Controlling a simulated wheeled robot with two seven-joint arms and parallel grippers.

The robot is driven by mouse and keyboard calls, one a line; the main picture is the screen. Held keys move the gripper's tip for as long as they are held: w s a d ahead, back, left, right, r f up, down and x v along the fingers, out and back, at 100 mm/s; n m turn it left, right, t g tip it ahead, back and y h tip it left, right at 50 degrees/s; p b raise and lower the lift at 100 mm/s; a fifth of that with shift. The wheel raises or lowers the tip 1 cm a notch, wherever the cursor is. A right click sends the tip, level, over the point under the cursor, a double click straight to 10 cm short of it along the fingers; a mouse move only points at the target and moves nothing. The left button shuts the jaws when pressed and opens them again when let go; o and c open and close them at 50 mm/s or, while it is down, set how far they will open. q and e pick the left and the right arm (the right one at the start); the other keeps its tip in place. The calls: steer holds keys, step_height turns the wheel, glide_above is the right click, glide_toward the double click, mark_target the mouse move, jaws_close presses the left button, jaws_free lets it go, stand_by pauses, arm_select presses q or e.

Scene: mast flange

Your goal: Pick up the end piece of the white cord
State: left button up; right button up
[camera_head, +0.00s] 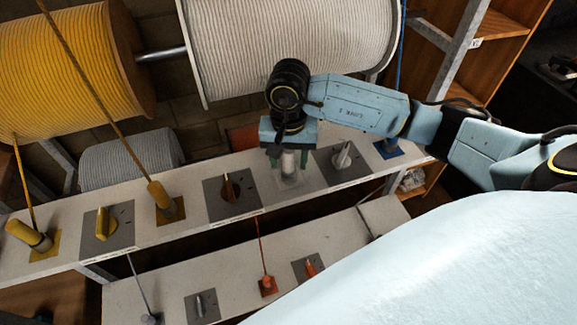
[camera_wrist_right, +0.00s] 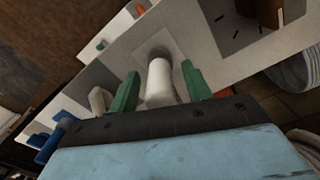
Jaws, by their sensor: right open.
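The end piece of the white cord (camera_head: 288,163) is a white cylinder standing on a pale square plate on the upper shelf board. It also shows in the right wrist view (camera_wrist_right: 158,84). My right gripper (camera_head: 288,157) is above it, pointing down, with its green fingers on either side. In the right wrist view the fingers of my right gripper (camera_wrist_right: 161,76) are apart, with gaps visible beside the white piece. The cord at its top is hidden by the gripper. My left gripper is not in view.
A blue end piece (camera_head: 388,146) is farther right. A large white cord spool (camera_head: 290,45) hangs close behind my wrist. A yellow spool (camera_head: 65,65) is at left.

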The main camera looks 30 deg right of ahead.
jaws_close()
steer(key=shift+r, duration=0.1)
